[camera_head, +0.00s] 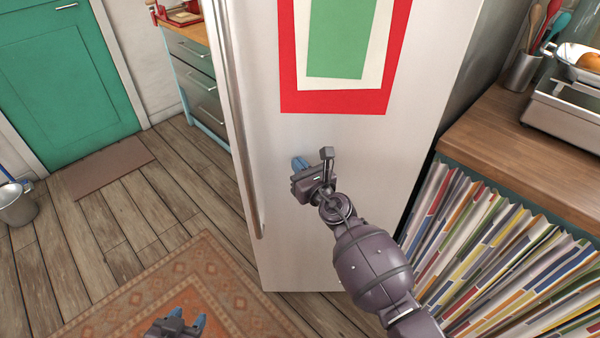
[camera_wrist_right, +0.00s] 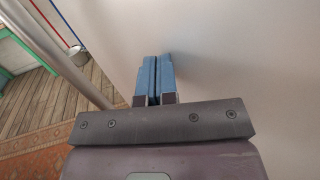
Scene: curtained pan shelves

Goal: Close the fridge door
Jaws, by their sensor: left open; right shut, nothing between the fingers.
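The fridge door (camera_head: 290,220) is a tall pale panel in the middle of the head view, with red, cream and green sheets on its upper part. A long vertical handle (camera_head: 243,150) runs down its left edge. My right gripper (camera_head: 300,163) is in front of the door face, right of the handle. In the right wrist view its blue fingers (camera_wrist_right: 154,80) are shut together with nothing between them, close to the pale door surface (camera_wrist_right: 240,60); I cannot tell if they touch it. My left gripper (camera_head: 188,325) is open and low over the rug, away from the door.
A wooden counter (camera_head: 480,130) with a striped curtain (camera_head: 480,240) stands on the right, holding a scale (camera_head: 565,110) and a utensil pot (camera_head: 522,72). A patterned rug (camera_head: 200,270) lies at front left. A green door (camera_head: 60,90) and a bucket (camera_head: 17,205) are at far left.

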